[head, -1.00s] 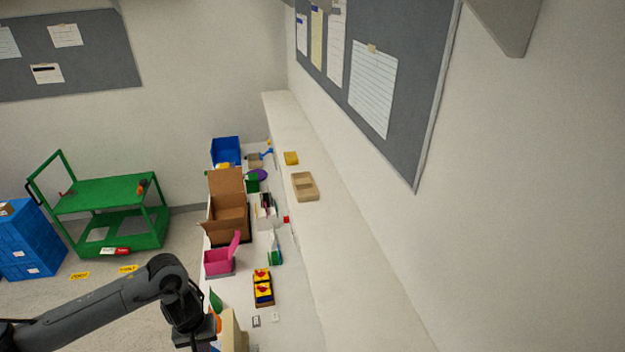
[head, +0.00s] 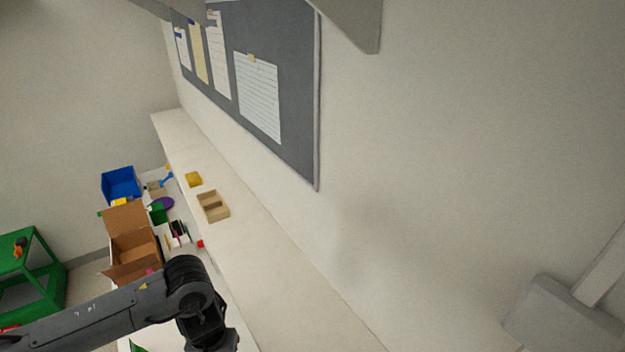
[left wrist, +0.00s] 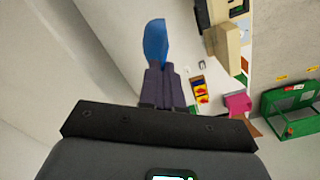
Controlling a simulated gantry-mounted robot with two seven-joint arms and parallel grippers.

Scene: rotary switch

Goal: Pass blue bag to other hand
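The blue bag (left wrist: 155,42) shows in the left wrist view at the tips of my left gripper (left wrist: 160,70). The two dark fingers are close together on its lower end, and the bag sticks out beyond them. In the head view my left arm comes in from the lower left and bends down at the bottom edge. Its fingers and the bag are out of that picture. My right gripper is in neither view.
A long pale ledge (head: 270,290) runs along the wall, with a tan tray (head: 213,207) on it. Beyond my arm are an open cardboard box (head: 133,250) and a blue bin (head: 121,185). A green cart (head: 30,285) stands at the left. A pink box (left wrist: 238,104) shows in the wrist view.

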